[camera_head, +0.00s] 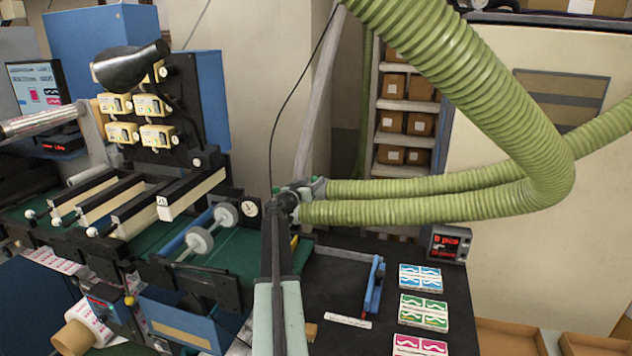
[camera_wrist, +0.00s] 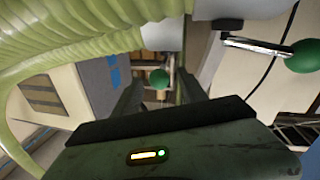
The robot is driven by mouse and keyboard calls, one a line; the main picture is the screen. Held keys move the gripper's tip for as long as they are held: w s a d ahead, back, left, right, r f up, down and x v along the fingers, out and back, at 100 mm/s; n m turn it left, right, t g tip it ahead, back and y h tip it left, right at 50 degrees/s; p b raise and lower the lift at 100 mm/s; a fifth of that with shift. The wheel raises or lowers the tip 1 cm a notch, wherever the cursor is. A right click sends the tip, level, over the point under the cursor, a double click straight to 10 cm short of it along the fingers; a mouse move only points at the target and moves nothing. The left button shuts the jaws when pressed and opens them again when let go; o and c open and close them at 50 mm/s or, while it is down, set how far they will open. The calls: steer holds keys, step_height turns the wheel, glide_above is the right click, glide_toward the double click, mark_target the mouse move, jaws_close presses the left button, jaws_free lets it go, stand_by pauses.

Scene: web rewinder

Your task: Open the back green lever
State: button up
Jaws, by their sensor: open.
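Two levers with round green knobs show in the wrist view. One green knob (camera_wrist: 158,78) appears between my gripper's fingers, on a thin metal rod. The other green knob (camera_wrist: 304,56) is at the right edge, on a bright metal rod (camera_wrist: 258,45), outside the fingers. I cannot tell for sure which is the back one. My gripper (camera_wrist: 161,88) is open, with one dark finger on each side of the first knob; contact cannot be told. In the head view small green spots (camera_head: 314,181) show near the hose ends, partly hidden.
Thick green hoses (camera_head: 420,204) run right from the lever area and fill the wrist view's upper left (camera_wrist: 70,45). The rewinder with its rollers (camera_head: 200,240) stands on the left. A dark table (camera_head: 390,335) with card packs (camera_head: 424,278) is at the front right.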

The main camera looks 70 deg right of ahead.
steer(key=shift+s+d, duration=0.2)
steer(key=shift+d, duration=0.8)
jaws_close()
stand_by(0.6)
